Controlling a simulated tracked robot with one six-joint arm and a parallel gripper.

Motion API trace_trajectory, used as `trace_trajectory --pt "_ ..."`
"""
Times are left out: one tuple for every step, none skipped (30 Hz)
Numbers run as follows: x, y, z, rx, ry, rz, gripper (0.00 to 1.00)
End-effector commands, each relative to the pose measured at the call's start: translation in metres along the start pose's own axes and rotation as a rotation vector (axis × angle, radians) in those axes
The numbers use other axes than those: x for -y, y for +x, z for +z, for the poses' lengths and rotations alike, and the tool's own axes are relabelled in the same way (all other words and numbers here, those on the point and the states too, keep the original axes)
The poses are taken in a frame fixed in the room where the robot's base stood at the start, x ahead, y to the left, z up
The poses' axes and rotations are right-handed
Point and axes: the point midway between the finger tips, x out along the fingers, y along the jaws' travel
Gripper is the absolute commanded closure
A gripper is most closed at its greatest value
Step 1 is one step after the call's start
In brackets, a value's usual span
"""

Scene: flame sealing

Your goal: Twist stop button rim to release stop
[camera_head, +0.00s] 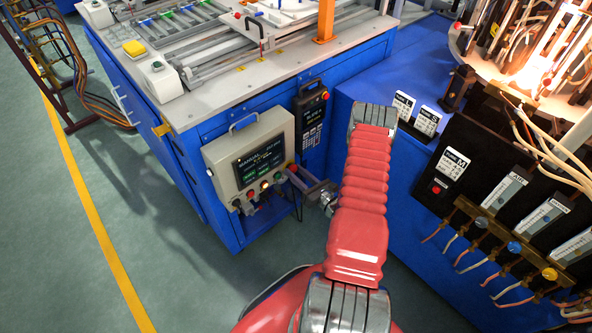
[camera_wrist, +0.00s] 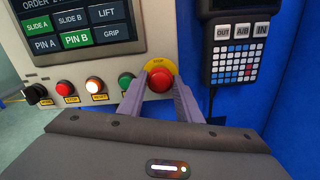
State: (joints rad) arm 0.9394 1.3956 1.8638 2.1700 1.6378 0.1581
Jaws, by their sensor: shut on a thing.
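The stop button (camera_wrist: 161,80) is a red mushroom head with a yellow collar marked STOP, at the lower right of the control panel (camera_wrist: 90,80). In the wrist view my gripper (camera_wrist: 162,88) has one finger on each side of the red head, shut on it. The head view shows the same panel (camera_head: 233,143) on the blue machine's corner, with my gripper (camera_head: 291,174) reaching its lower right edge. There the fingers largely hide the stop button. The lower part of the button is hard to make out behind the gripper body.
A green button (camera_wrist: 126,81), a lit white button (camera_wrist: 94,84), a red button (camera_wrist: 64,88) and a black knob (camera_wrist: 37,94) sit left of the stop button. A keypad pendant (camera_wrist: 236,60) hangs close on the right. The floor (camera_head: 50,230) at left is clear.

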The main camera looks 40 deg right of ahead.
Motion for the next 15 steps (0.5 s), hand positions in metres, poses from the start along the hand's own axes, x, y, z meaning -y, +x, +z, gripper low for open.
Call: trace_trajectory --pt "0.0004 -0.0004 -0.0002 0.0 0.015 -0.001 0.67" --pt "0.0004 -0.0004 -0.0002 0.0 0.013 -0.002 0.65" --pt "0.0004 -0.0004 -0.0002 0.0 0.012 -0.002 0.62" --pt "0.0004 -0.0003 -0.0002 0.0 0.011 -0.001 0.6" --pt "0.0004 -0.0003 -0.0002 0.0 0.011 -0.001 0.58" --pt "0.0004 -0.0003 -0.0002 0.0 0.011 -0.001 0.55" --pt "0.0004 -0.0002 -0.0002 0.0 0.01 -0.001 0.53" --pt "0.0003 -0.0002 -0.0001 0.0 0.01 -0.001 0.53" --pt "0.0003 -0.0002 -0.0001 0.0 0.01 -0.001 0.53" --pt "0.0003 -0.0002 -0.0001 0.0 0.009 -0.001 0.53" --pt "0.0003 -0.0001 -0.0001 0.0 0.009 -0.001 0.53" --pt "0.0003 -0.0001 -0.0001 0.0 0.009 -0.001 0.53" --pt "0.0002 -0.0002 -0.0001 0.0 0.009 -0.001 0.53" --pt "0.0003 -0.0004 -0.0001 0.0 0.009 -0.001 0.53" --pt "0.0004 -0.0012 -0.0001 0.0 0.009 -0.001 0.53"
